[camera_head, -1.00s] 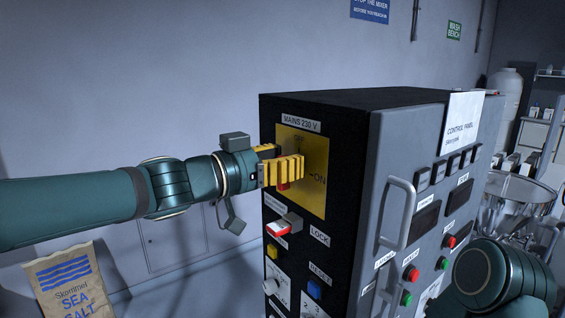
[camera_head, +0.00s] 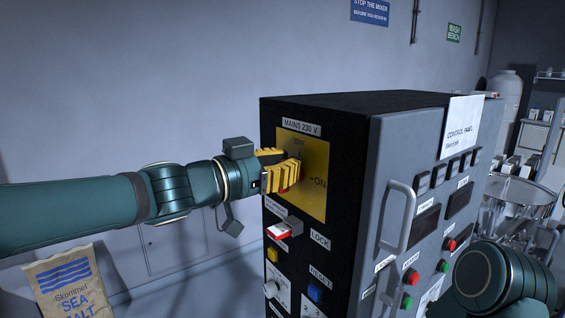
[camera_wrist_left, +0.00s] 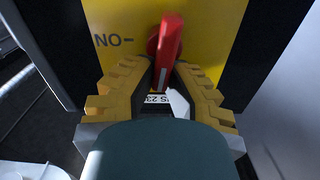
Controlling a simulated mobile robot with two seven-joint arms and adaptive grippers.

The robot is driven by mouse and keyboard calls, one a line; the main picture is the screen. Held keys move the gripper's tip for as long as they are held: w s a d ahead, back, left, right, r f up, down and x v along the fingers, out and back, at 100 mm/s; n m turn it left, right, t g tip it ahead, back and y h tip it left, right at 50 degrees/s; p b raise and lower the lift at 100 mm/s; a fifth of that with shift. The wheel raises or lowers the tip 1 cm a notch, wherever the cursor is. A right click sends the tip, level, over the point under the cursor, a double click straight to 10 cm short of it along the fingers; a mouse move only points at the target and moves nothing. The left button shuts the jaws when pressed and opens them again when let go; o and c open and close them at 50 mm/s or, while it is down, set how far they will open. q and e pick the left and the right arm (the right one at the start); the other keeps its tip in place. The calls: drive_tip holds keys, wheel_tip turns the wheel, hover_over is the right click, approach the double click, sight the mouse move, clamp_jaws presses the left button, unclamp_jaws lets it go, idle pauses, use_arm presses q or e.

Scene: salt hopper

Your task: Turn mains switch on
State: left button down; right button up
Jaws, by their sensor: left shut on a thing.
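The mains switch has a red handle (camera_wrist_left: 166,45) on a yellow plate (camera_head: 318,200) under the label MAINS 230 V, on the black side of the cabinet. OFF is marked at the plate's top and ON at its right. My left gripper (camera_head: 284,176) is at the plate, with its yellow fingers shut on the handle. In the left wrist view the handle stands between the two fingertips (camera_wrist_left: 166,80). In the head view the fingers hide most of the handle, so its exact angle is hard to tell. My right gripper is out of view.
Below the plate are a red-and-white switch (camera_head: 279,231) by the label LOCK, a yellow button (camera_head: 272,254) and a blue button (camera_head: 315,291). The grey control panel (camera_head: 400,150) with a handle stands to the right. A sea salt bag (camera_head: 65,285) stands at lower left.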

sight(308, 176)
use_arm(q)
drive_tip(key=m, duration=0.3)
drive_tip(key=shift+s+d+f+m, duration=0.15)
drive_tip(key=shift+s+d+m, duration=0.05)
drive_tip(key=shift+s+m, duration=0.1)
drive_tip(key=m, duration=0.3)
drive_tip(key=shift+s+d+f+m+b, duration=0.2)
drive_tip(key=shift+f+m+b, duration=0.1)
drive_tip(key=shift+b, duration=0.1)
drive_tip(key=m, duration=0.1)
drive_tip(key=m+b, duration=0.1)
drive_tip(key=m, duration=0.1)
drive_tip(key=m+b, duration=0.1)
drive_tip(key=shift+s+d+f+m, duration=0.15)
drive_tip(key=shift+s+f+m, duration=0.1)
drive_tip(key=shift+f+m, duration=0.1)
drive_tip(key=shift+f+m+b, duration=0.2)
drive_tip(key=shift+m+b, duration=0.3)
drive_tip(key=shift+m, duration=0.6)
drive_tip(key=shift+f+m+b, duration=0.2)
drive_tip(key=shift+m+b, duration=0.25)
drive_tip(key=shift+m, duration=0.6)
drive_tip(key=c, duration=1)
unclamp_jaws()
drive_tip(key=shift+d, duration=0.1)
